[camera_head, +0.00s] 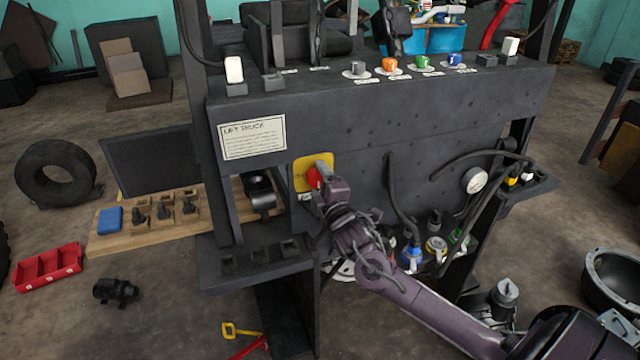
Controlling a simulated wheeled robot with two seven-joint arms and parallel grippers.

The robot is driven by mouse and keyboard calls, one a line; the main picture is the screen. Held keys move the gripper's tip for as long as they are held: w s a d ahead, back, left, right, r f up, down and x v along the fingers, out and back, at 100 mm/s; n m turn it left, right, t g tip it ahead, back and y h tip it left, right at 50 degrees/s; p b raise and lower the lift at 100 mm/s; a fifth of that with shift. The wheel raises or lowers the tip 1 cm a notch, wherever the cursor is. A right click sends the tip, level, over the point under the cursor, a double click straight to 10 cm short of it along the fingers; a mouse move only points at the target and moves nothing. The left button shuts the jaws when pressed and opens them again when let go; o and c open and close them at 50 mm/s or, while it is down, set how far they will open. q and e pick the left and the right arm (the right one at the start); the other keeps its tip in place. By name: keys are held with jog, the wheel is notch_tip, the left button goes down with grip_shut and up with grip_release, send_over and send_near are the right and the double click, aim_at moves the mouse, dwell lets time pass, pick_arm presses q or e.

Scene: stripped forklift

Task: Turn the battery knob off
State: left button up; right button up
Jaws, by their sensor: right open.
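The battery knob (313,178) is red and sits on a yellow square plate (302,166) on the front of the dark forklift panel. My right gripper (324,170) is at the knob, its arm coming in from the lower right. It is open, with its fingertips at the knob's right side. The gripper hides part of the knob and plate, so I cannot tell whether the fingers touch the knob or which way the knob points. My left gripper is not in view.
The panel has a label plate (252,138) to the left. Hanging black hoses (398,195) and a round gauge (474,181) are to the right, near my arm. Coloured knobs line the top ledge. A wooden board (140,238) and a red bin (48,268) lie at left.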

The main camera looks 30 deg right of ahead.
jog(key=b+v, duration=0.2)
jog(key=v, duration=0.5)
jog(key=shift+s, duration=0.35)
